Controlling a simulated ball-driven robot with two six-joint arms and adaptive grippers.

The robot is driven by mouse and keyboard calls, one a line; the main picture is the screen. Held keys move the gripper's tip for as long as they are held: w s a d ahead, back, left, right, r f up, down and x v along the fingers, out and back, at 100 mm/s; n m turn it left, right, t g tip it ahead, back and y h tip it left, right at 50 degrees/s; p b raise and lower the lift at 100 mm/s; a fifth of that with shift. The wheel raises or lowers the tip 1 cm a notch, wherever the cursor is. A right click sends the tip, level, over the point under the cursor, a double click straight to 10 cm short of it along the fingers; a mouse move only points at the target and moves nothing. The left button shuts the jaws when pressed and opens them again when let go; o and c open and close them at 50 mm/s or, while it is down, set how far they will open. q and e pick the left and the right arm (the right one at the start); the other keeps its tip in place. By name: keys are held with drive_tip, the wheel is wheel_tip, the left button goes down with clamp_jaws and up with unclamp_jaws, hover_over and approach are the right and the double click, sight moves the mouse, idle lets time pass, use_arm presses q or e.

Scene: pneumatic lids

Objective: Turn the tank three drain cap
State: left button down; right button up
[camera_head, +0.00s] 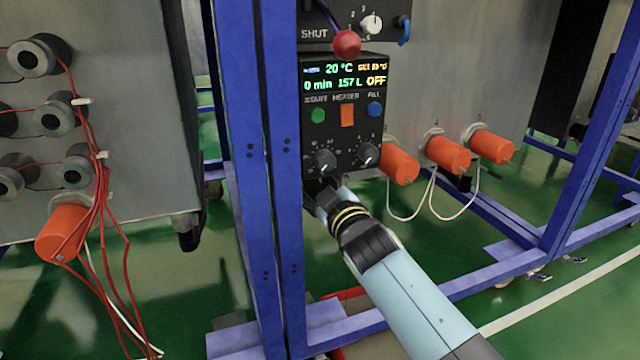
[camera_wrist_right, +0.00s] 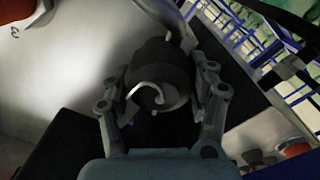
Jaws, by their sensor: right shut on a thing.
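My right gripper (camera_head: 318,193) reaches in under the control box of the tank, and its fingertips are mostly hidden in the head view. In the right wrist view my right gripper (camera_wrist_right: 163,78) has one finger on each side of a dark, round drain cap (camera_wrist_right: 158,60) and is shut on it. A pale curved piece shows on the front of the cap. The cap cannot be made out in the head view. How far it is turned cannot be told. My left gripper is not in view.
The control box (camera_head: 343,120) with knobs, buttons and a display hangs just above my right gripper. A blue post (camera_head: 250,150) stands close to its left. Orange heater caps (camera_head: 448,154) with white wires stick out at the right. Another tank (camera_head: 120,120) with red cables stands at the left.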

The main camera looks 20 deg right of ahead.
drive_tip(key=shift+n, duration=0.4)
drive_tip(key=shift+f+n, duration=0.1)
drive_tip(key=shift+n, duration=0.7)
drive_tip(key=o, duration=1.2)
drive_tip(key=shift+c, duration=0.2)
drive_tip(key=s, duration=1.2)
drive_tip(key=shift+d, duration=0.15)
